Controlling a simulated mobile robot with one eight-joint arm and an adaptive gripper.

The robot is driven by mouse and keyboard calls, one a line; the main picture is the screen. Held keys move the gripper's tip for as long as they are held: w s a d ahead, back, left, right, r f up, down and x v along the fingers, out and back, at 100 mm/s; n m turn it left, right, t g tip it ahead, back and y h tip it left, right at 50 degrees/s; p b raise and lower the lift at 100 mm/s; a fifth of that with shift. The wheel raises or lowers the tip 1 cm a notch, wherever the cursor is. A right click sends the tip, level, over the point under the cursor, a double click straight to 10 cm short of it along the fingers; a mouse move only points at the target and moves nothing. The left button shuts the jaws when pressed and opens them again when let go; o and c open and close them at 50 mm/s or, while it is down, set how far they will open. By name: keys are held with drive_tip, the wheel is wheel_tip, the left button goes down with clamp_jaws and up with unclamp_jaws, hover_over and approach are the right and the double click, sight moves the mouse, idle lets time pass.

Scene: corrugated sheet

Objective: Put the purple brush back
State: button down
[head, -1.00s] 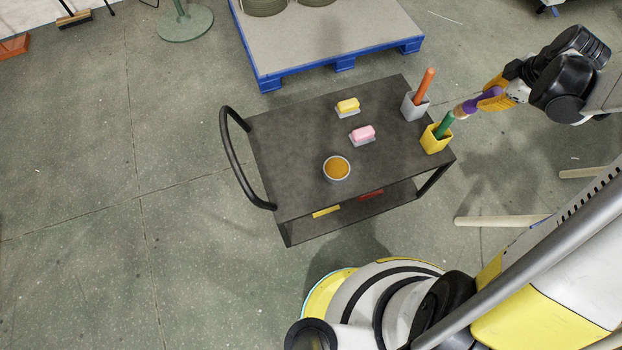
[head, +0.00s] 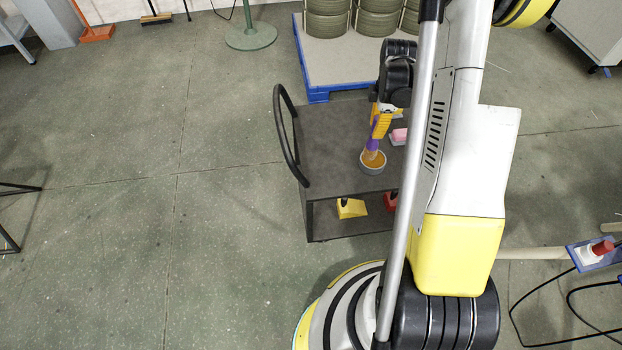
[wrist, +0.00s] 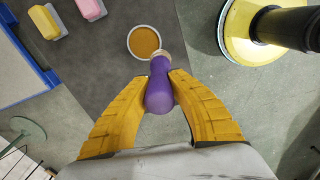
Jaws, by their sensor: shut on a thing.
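My gripper (head: 378,120) is shut on the purple brush (head: 373,143), and its yellow fingers clasp the purple handle (wrist: 159,88) in the wrist view. The brush points down, with its pale bristle end at a small grey bowl (head: 370,167) of orange-brown contents on the cart top. In the wrist view the bristle end overlaps the near rim of the bowl (wrist: 130,42); I cannot tell whether it touches the contents. The yellow and grey holders seen earlier are hidden behind my arm in the head view.
The dark cart (head: 335,150) has a black handle (head: 285,130) on its left. A pink block (head: 398,136) sits on a dish beside the bowl; a yellow block (wrist: 45,21) shows in the wrist view. A blue-edged pallet (head: 318,95) stands behind. The cart top's left part is clear.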

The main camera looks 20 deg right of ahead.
drive_tip(key=w+a+f+b, duration=0.4)
drive_tip(key=a+f+b, duration=0.2)
drive_tip(key=a+f, duration=0.4)
drive_tip(key=shift+w+a+f+b, duration=0.25)
drive_tip(key=shift+f+b, duration=0.1)
drive_tip(key=shift+f, duration=0.2)
drive_tip(key=c, duration=1.3)
unclamp_jaws()
